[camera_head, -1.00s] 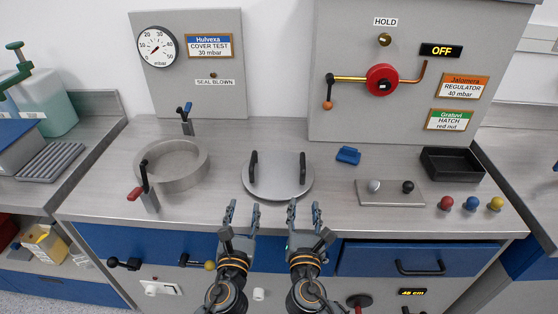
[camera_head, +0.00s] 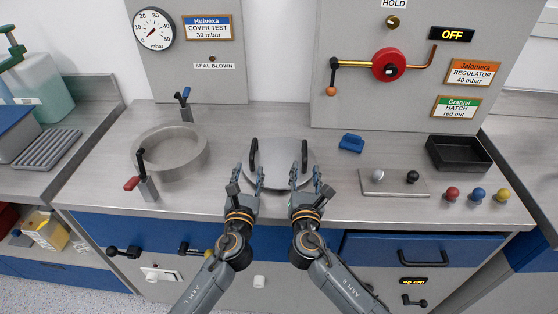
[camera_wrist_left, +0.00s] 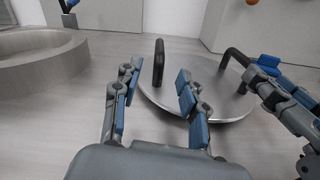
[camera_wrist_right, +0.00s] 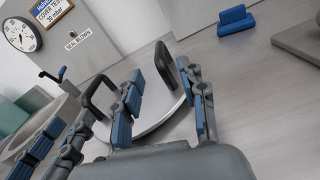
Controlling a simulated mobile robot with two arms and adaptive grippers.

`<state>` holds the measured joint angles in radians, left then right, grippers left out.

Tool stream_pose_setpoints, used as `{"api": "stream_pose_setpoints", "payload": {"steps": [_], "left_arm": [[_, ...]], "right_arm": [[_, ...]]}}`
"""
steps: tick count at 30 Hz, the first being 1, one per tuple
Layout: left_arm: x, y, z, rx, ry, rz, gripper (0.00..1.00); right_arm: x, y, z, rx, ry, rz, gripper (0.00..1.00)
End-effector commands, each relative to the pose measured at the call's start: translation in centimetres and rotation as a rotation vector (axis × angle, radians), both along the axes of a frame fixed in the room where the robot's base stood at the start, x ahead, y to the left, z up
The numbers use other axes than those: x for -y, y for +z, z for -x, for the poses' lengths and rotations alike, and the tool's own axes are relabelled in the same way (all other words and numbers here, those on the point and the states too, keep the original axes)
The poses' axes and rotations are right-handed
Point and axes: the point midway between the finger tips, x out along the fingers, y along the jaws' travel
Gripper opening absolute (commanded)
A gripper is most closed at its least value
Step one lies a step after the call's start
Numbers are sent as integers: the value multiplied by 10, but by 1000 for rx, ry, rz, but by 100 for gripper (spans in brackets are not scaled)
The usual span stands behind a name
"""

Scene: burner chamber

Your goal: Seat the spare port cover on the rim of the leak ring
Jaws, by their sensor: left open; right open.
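The port cover (camera_head: 279,165) is a round silver disc with two black upright handles, flat on the bench in the middle of the head view. My left gripper (camera_head: 249,184) is open just in front of its left handle (camera_wrist_left: 158,62); in the left wrist view the handle stands between and beyond the fingers. My right gripper (camera_head: 306,182) is open just in front of the right handle (camera_wrist_right: 165,66), which shows between and beyond its fingers. Neither gripper visibly holds anything. The leak ring (camera_head: 171,155) is a wide grey metal ring on the bench, left of the cover, with nothing on it.
Lever clamps stand at the ring's back (camera_head: 185,105) and front (camera_head: 146,182), the front one with a red grip. A blue block (camera_head: 351,143), a plate with two knobs (camera_head: 394,186) and a black tray (camera_head: 459,154) lie to the right. Bench between ring and cover is clear.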

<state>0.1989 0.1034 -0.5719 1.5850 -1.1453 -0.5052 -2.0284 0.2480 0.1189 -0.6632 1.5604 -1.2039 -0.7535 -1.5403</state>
Motion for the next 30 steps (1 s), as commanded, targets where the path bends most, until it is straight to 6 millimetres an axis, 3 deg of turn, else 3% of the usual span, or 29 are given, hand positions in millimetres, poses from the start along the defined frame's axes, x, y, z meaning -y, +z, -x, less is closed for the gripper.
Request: {"api": "stream_pose_setpoints", "payload": {"steps": [6, 12, 26, 30], "left_arm": [[4, 1, -44, 1, 1, -1, 42], [6, 0, -69, 0, 1, -2, 42], [7, 0, -79, 0, 0, -1, 42], [7, 0, -79, 0, 0, -1, 18]], "right_arm": [[3, 1, -44, 2, 1, 1, 41], [5, 1, -69, 1, 1, 0, 41], [6, 0, -79, 0, 1, 0, 41], [6, 0, -79, 0, 1, 0, 17]]}}
